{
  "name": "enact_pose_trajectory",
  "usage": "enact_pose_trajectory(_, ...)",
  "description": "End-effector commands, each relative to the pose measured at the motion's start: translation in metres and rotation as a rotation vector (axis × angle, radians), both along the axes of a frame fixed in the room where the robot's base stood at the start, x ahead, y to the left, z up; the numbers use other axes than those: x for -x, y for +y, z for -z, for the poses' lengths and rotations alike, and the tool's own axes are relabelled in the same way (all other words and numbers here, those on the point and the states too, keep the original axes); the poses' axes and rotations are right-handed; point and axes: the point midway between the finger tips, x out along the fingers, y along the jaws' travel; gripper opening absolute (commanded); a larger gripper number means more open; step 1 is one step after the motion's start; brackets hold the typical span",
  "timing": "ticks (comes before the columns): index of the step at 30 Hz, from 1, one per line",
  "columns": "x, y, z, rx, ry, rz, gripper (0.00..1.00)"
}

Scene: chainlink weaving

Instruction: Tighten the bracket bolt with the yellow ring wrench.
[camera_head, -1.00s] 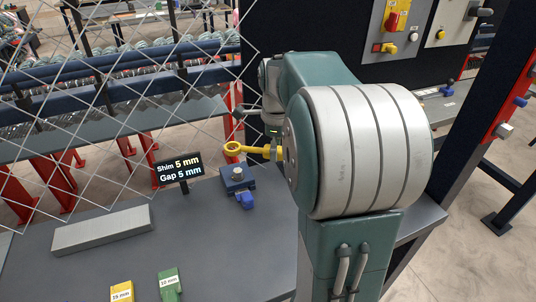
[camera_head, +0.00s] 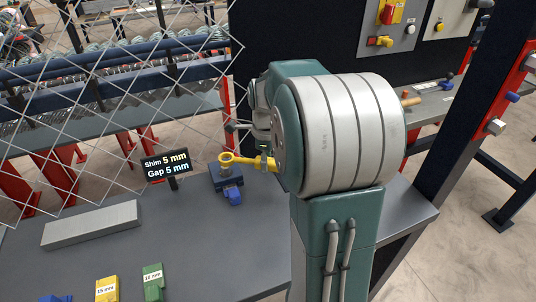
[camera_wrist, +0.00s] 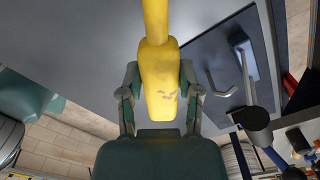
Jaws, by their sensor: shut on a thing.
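The yellow ring wrench (camera_head: 245,160) is held nearly level in my gripper (camera_head: 265,163), which is partly hidden behind my arm. Its ring end sits at the top of the bolt (camera_head: 226,171) on the dark blue bracket block (camera_head: 217,184). I cannot tell whether the ring is around the bolt head or just above it. In the wrist view, my gripper (camera_wrist: 160,88) is shut on the thick yellow handle (camera_wrist: 160,70). The handle runs out of the top of that view, so the ring is not seen there.
A small sign (camera_head: 167,165) reading "Shim 5 mm, Gap 5 mm" stands left of the bracket. A grey bar (camera_head: 92,225) lies on the dark table (camera_head: 215,240). Yellow (camera_head: 107,289) and green (camera_head: 153,282) labelled pieces are at the front. Chain-link mesh (camera_head: 110,100) hangs behind.

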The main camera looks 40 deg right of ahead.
Motion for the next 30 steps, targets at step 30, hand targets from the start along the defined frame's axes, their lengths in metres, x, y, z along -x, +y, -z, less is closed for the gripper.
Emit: enact_pose_trajectory(30, 0.0011, 0.007, -0.002, 0.002, -0.001, 0.0, 0.0)
